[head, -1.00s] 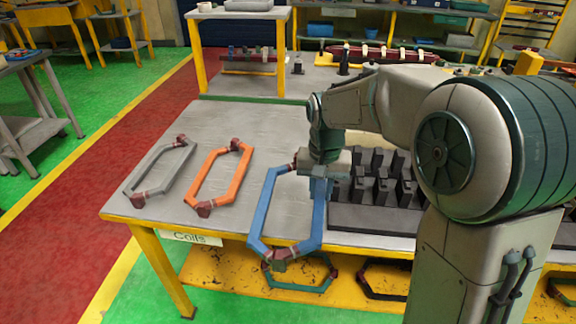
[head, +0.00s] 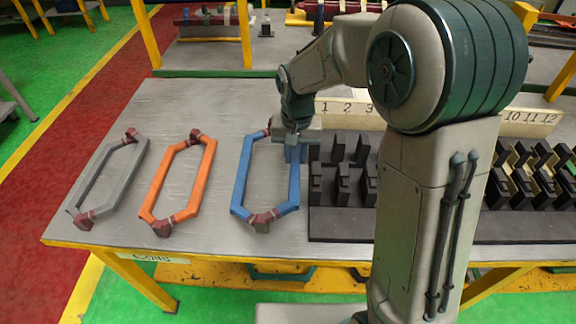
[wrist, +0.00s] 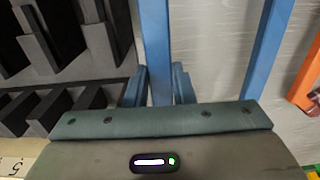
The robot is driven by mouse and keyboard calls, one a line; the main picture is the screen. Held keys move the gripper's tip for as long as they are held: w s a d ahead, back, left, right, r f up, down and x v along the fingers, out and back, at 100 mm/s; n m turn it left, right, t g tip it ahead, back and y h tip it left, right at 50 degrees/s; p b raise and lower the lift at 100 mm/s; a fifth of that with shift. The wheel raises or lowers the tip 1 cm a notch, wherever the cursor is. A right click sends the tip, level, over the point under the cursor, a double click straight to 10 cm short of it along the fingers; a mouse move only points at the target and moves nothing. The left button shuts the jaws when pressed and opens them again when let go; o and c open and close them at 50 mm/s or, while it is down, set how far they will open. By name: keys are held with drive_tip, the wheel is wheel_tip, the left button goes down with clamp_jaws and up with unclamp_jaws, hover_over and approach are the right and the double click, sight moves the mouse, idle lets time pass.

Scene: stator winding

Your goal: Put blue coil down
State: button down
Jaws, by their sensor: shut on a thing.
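The blue coil (head: 240,182) is a long six-sided loop with dark red ends, at the right of the grey and orange coils in the head view. My gripper (head: 296,150) is shut on its right long side, close to the black slotted block. In the wrist view my gripper (wrist: 160,88) has its two fingers on either side of one blue bar of the coil (wrist: 156,40). The coil lies flat or nearly flat over the table; I cannot tell whether it touches the top.
An orange coil (head: 205,168) and a grey coil (head: 85,184) lie to the left on the metal table (head: 190,100). A black slotted block (head: 330,226) stands close on the right. A numbered strip (head: 350,108) is behind it.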

drive_tip(key=shift+f, duration=2.3)
drive_tip(key=shift+f, duration=0.15)
drive_tip(key=c, duration=1.2)
unclamp_jaws()
drive_tip(key=shift+c, duration=0.2)
